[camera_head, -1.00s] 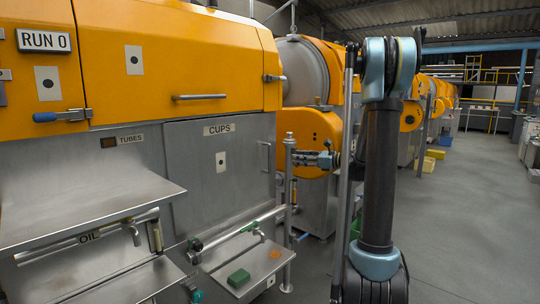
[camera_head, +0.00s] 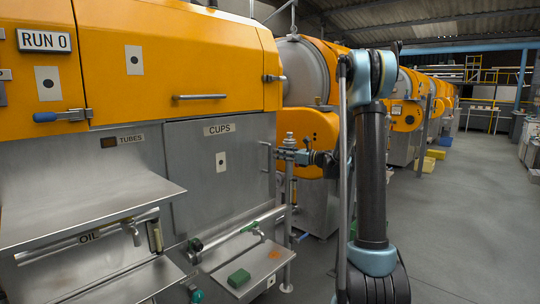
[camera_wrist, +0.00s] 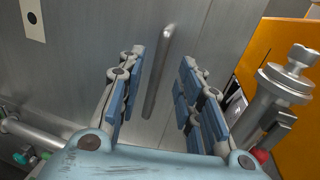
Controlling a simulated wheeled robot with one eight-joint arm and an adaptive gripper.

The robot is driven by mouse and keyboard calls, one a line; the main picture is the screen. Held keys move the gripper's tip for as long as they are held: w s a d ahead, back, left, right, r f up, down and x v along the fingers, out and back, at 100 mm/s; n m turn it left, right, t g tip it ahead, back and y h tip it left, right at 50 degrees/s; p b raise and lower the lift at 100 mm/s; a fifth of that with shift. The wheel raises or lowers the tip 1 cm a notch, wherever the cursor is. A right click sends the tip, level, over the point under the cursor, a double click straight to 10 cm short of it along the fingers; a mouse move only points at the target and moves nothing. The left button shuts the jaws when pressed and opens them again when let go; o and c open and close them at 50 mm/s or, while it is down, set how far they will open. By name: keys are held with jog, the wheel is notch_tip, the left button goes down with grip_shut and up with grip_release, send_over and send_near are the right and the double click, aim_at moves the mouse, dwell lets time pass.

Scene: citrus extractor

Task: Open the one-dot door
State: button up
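The grey CUPS door (camera_head: 205,185) is a steel panel with a one-dot label (camera_head: 220,162), and it is shut. Its label also shows in the wrist view (camera_wrist: 33,18). Its upright bar handle (camera_head: 265,158) is near the door's right edge. My gripper (camera_head: 284,154) is beside that handle, on its right in the head view. In the wrist view my gripper (camera_wrist: 160,95) is open, with the handle (camera_wrist: 160,70) seen between its two blue-padded fingers. I cannot tell whether the fingers touch it.
Orange panels above also carry one-dot labels (camera_head: 134,60) (camera_head: 48,83). A steel post (camera_head: 289,215) with a knob on top (camera_wrist: 290,75) stands close to my gripper. A pipe (camera_head: 235,228) and a low tray (camera_head: 250,268) with a green block are below. Open floor lies right.

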jog(key=x, duration=0.6)
jog(key=shift+w+a, duration=0.1)
jog(key=shift+a, duration=0.2)
jog(key=shift+c, duration=0.3)
grip_shut()
jog(key=shift+d, duration=0.15)
